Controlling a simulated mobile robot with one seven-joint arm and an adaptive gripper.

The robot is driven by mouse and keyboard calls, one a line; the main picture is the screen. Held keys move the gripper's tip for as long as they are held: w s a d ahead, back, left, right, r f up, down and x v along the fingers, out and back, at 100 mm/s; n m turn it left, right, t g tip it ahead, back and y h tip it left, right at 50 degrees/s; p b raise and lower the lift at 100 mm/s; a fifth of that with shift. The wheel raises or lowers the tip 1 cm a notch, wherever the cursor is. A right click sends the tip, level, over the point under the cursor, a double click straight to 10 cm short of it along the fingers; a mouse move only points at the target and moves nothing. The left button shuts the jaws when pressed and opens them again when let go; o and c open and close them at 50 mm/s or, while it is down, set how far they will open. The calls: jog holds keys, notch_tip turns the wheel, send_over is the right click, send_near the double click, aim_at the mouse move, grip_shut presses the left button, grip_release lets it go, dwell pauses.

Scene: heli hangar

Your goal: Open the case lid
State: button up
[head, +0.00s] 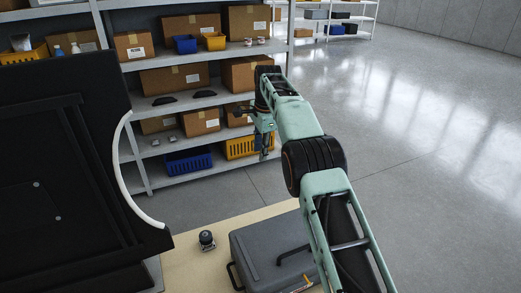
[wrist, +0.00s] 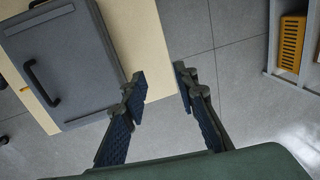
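A grey case (head: 275,250) lies on the pale table at the bottom of the head view, with its lid shut. It has a dark handle on its left side in that view, and my arm covers part of its right side. In the wrist view the case (wrist: 85,50) is at the upper left, with the black handle (wrist: 42,83) along its side. My gripper (wrist: 161,75) is open and empty, with its two fingers apart near the table's edge, to the right of the case. In the head view my gripper (head: 265,145) hangs in front of the shelves, beyond the case.
The pale table (head: 195,265) bears a small dark device (head: 207,240) left of the case. A large black panel with a white curved edge (head: 60,160) stands at the left. Shelves (head: 200,100) with boxes and bins stand behind. The floor at right (head: 430,160) is clear.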

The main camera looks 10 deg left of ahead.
jog(key=shift+r, duration=0.1)
dwell(0.3)
notch_tip(320, 180, up, 7)
jog(key=s, duration=0.1)
jog(key=shift+d+r, duration=0.15)
jog(key=shift+d, duration=0.25)
